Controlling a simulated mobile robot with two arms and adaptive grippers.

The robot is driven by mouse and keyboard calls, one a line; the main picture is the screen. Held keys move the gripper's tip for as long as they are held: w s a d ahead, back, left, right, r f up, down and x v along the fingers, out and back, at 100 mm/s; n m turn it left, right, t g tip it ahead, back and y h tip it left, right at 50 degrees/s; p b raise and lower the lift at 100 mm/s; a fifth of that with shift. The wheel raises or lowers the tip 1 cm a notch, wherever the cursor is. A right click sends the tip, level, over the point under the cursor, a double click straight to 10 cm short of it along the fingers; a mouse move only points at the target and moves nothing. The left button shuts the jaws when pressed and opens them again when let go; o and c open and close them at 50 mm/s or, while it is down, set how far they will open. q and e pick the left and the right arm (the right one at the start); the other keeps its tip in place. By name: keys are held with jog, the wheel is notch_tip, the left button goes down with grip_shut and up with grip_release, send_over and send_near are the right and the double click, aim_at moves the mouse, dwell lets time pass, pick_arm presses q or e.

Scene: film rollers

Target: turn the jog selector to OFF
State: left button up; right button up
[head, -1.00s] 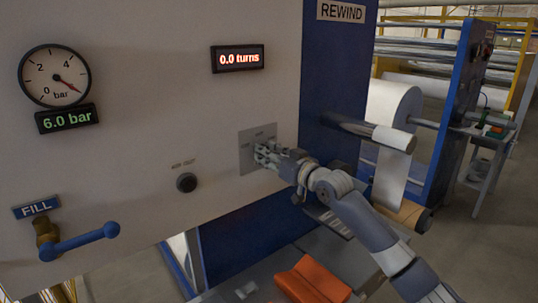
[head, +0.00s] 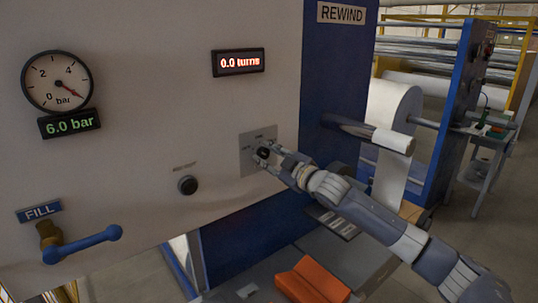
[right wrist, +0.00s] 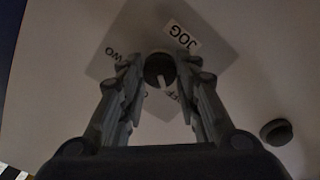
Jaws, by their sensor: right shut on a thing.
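The jog selector is a dark round knob (head: 263,153) on a grey plate (head: 247,160) on the machine's pale panel. My right gripper (head: 267,156) reaches it from the right. In the right wrist view the two fingers stand on either side of the knob (right wrist: 158,66) and are shut on it. A pale mark on the knob points down in that view, towards partly hidden lettering. The plate (right wrist: 133,42) carries a JOG label (right wrist: 182,35) and words around the knob, some covered by the fingers. My left gripper is not in view.
A black button (head: 188,185) sits on the panel left of the plate and shows in the wrist view (right wrist: 276,132). A blue FILL lever (head: 85,244), a gauge (head: 57,82) and a turns display (head: 238,62) are further off. A roller (head: 370,134) juts out at right.

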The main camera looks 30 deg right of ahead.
jog(key=shift+n, duration=0.6)
jog(key=o, duration=1.1)
jog(key=shift+c, duration=0.2)
jog(key=s, duration=1.2)
jog(key=shift+d, duration=0.45)
